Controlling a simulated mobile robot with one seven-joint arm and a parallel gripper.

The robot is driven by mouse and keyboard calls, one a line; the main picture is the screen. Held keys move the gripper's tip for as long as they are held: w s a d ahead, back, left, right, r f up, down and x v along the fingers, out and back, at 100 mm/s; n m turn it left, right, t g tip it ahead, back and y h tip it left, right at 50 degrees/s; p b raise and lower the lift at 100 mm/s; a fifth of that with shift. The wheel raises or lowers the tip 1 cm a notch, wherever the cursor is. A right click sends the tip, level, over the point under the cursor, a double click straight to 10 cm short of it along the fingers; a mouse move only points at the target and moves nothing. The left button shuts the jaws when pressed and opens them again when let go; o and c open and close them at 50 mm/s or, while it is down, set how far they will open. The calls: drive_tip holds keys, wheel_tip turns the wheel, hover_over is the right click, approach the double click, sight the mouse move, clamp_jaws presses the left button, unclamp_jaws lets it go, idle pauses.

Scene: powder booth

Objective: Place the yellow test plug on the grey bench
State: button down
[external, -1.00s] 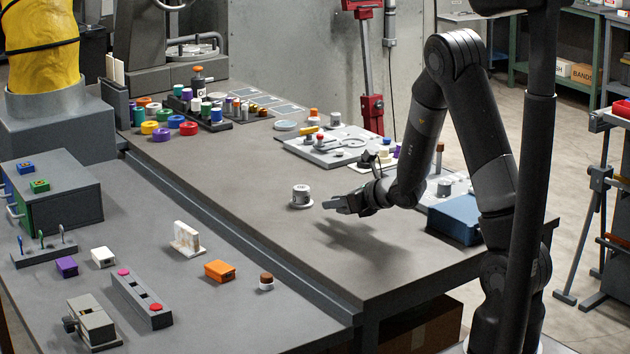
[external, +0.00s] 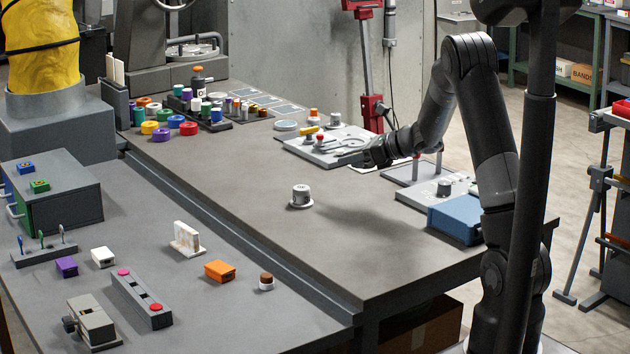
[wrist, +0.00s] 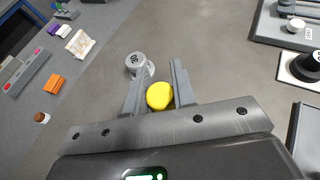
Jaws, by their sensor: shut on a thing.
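The yellow test plug (wrist: 159,96) shows as a round yellow top between the two fingers of my gripper (wrist: 155,90) in the wrist view. My gripper is shut on it. In the external view my gripper (external: 372,152) is at the far right part of the brown-grey bench (external: 235,190), beside the light panel; the plug cannot be made out there. The grey bench (external: 165,315) on the left stands alongside, past a dark raised edge. Whether the plug touches anything below it I cannot tell.
A grey capped cylinder on a white disc (external: 301,196) stands alone mid-bench. A light panel with a red knob (external: 325,145) and a blue box (external: 456,219) flank my arm. An orange block (external: 219,270) sits on the left bench. The front of the brown-grey bench is clear.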

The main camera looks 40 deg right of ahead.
drive_tip(key=s+d+r+n+g+y, duration=0.1)
drive_tip(key=d+r+n+g+y, duration=0.1)
drive_tip(key=d, duration=0.7)
hover_over(339, 194)
wheel_tip(339, 194, down, 7)
drive_tip(key=shift+d+f, duration=0.1)
drive_tip(key=shift+f, duration=2.05)
drive_tip(key=shift+f, duration=0.1)
drive_tip(key=c, duration=1.2)
unclamp_jaws()
